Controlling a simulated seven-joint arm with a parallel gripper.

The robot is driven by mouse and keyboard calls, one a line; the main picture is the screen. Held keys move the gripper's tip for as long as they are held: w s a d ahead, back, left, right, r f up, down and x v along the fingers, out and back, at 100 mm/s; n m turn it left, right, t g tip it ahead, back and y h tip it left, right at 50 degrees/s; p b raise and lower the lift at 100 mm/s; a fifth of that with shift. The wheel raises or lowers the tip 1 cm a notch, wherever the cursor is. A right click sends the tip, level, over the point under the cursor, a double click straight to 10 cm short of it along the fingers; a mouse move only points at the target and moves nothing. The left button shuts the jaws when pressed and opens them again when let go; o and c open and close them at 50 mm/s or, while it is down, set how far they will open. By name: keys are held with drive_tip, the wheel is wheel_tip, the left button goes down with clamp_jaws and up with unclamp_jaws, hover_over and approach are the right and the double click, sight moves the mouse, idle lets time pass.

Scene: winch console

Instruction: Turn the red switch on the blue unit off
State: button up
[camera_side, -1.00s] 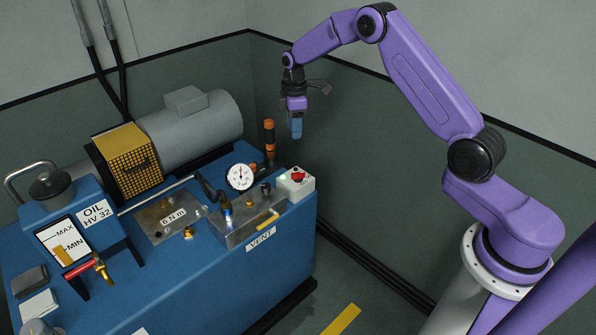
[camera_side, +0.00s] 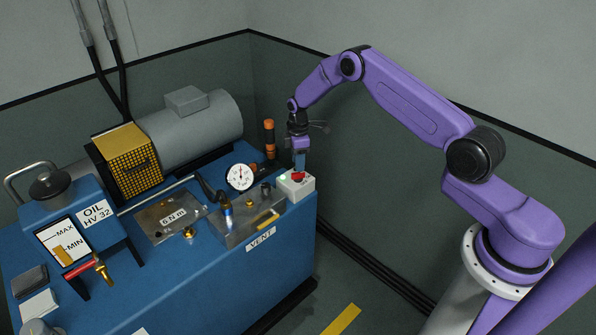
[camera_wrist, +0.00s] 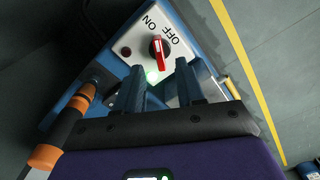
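The red switch (camera_wrist: 160,49) is a rotary knob on a white-faced box (camera_wrist: 193,45) marked ON and OFF. The box also shows in the side view (camera_side: 306,187), at the right end of the blue unit (camera_side: 215,268). In the wrist view, the knob's white-marked end points toward the ON lettering, and a green lamp (camera_wrist: 152,76) is lit. My gripper (camera_side: 300,165) is above the box, pointing down. Its fingers are apart, one on each side of the knob's line in the wrist view (camera_wrist: 159,70). I cannot tell whether they touch the knob.
A dial gauge (camera_side: 240,176) and an orange-topped black post (camera_side: 269,138) stand close to the left of the switch box. A metal plate with a yellow handle (camera_side: 266,219) lies in front-left.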

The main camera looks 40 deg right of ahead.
sight(298, 176)
drive_tip(key=shift+f, duration=2.45)
clamp_jaws()
